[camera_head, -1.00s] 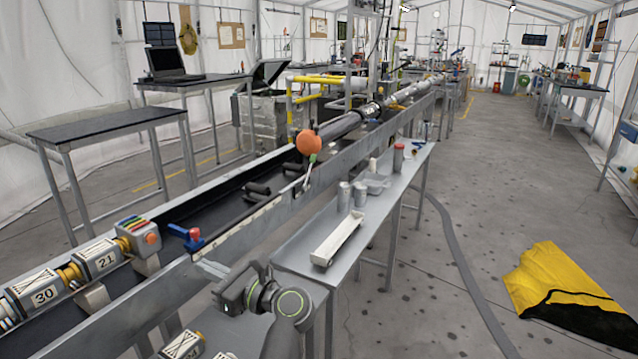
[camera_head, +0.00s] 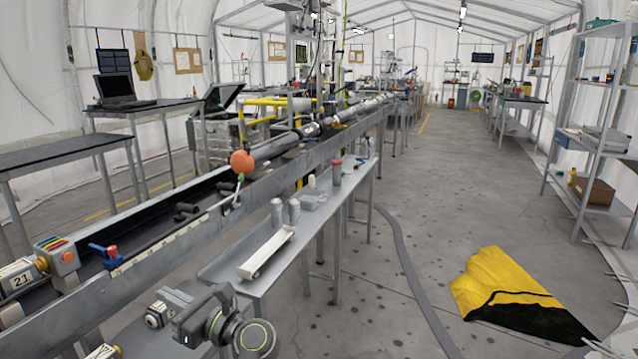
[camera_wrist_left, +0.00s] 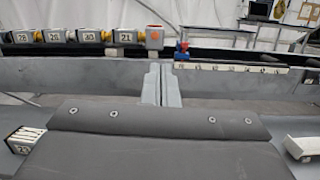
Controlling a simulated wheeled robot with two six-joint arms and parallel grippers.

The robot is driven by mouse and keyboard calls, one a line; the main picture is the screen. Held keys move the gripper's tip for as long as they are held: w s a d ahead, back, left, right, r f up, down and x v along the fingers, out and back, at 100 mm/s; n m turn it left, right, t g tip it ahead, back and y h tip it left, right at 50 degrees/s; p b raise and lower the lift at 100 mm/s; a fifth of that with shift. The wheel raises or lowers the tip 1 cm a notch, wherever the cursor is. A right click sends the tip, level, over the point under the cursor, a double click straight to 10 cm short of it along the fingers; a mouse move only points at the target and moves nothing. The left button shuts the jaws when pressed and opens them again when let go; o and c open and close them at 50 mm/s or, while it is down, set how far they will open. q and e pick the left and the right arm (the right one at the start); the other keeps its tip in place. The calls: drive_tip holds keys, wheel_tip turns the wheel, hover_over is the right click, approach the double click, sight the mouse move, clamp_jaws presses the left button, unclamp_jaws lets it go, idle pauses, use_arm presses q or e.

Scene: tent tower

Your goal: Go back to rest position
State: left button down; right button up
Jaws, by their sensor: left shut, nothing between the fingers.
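My left gripper (camera_head: 178,297) is at the bottom of the head view, low by the side wall of the long metal trough. In the left wrist view its two grey fingers (camera_wrist_left: 161,84) are together with nothing between them, in front of the trough wall. No object is held. My right gripper is not in view.
The long trough (camera_head: 150,262) holds numbered modules (camera_head: 20,277), a block with an orange button (camera_head: 60,257) and a blue-red valve (camera_head: 105,253). A narrow side table (camera_head: 225,272) carries a white tray (camera_head: 267,253) and cans (camera_head: 277,212). Open floor with a yellow-black cloth (camera_head: 505,283) lies right.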

use_arm(q)
drive_tip(key=s+d+f+n+t+h, duration=0.35)
drive_tip(key=s+f+n+h, duration=0.35)
drive_tip(key=n+h, duration=0.6)
drive_tip(key=s+d+f+n+t+h, duration=0.2)
drive_tip(key=s+f+n+t+h, duration=0.25)
drive_tip(key=f+n+h, duration=0.8)
drive_tip(key=s+a+f+m+g+y, duration=0.1)
drive_tip(key=s+a+f+g+y, duration=0.2)
drive_tip(key=s, duration=0.5)
drive_tip(key=s+a+f+g+y, duration=0.1)
drive_tip(key=s+a+g+y, duration=0.2)
drive_tip(key=s+g, duration=0.35)
drive_tip(key=s+a+f+m+g+y, duration=0.1)
drive_tip(key=s+a+f+g+y, duration=0.15)
drive_tip(key=s, duration=0.75)
wheel_tip(320, 180, down, 20)
drive_tip(key=a+g+p, duration=0.1)
drive_tip(key=a+p, duration=0.1)
drive_tip(key=p, duration=0.3)
drive_tip(key=s+d+f+g+p, duration=0.1)
drive_tip(key=s+f+p, duration=0.3)
drive_tip(key=s+f, duration=0.7)
drive_tip(key=s, duration=0.3)
drive_tip(key=shift+s+d, duration=0.15)
drive_tip(key=shift+s, duration=0.25)
